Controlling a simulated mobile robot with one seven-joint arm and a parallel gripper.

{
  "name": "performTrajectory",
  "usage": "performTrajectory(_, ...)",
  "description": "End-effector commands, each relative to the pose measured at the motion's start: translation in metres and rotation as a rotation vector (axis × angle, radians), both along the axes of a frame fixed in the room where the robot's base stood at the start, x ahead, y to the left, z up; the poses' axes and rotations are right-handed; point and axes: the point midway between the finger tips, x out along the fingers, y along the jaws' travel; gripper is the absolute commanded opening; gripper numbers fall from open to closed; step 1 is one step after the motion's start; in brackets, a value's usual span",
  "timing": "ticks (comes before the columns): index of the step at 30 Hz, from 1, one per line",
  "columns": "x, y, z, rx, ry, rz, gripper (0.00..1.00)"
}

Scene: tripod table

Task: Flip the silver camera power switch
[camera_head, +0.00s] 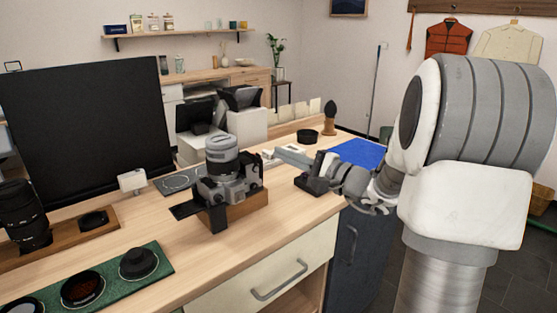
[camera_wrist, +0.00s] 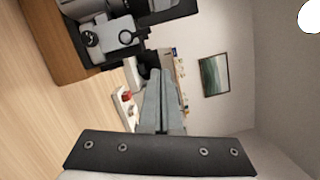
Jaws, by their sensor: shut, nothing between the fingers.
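The silver camera (camera_head: 238,188) stands on a wooden block (camera_head: 248,206) on the counter, its grey lens pointing up and a black flap open at its lower left. In the wrist view the camera (camera_wrist: 122,38) is at the top left, turned sideways, with round dials showing. I cannot make out which part is the power switch. My gripper (camera_head: 279,152) is shut and empty, right of the camera in the head view and apart from it. In the wrist view my gripper's fingers (camera_wrist: 161,80) lie together, below and right of the camera.
A blue mat (camera_head: 357,152) is behind my gripper.

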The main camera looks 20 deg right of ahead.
Motion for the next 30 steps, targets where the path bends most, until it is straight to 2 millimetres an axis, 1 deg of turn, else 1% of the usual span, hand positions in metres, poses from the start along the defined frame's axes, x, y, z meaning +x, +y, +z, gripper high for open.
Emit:
performTrajectory(1, -0.006, -0.008, 0.002, -0.001, 0.000, -0.002, 0.00)
performTrajectory(6, -0.042, -0.030, 0.002, 0.001, 0.001, -0.004, 0.00)
performTrajectory(9, -0.058, -0.040, 0.002, 0.000, 0.000, -0.004, 0.00)
performTrajectory(13, -0.074, -0.050, 0.001, 0.000, 0.001, -0.002, 0.00)
performTrajectory(18, -0.083, -0.055, 0.000, 0.000, 0.000, 0.000, 0.00)
performTrajectory(30, -0.084, -0.055, 0.000, 0.000, 0.000, 0.001, 0.00)
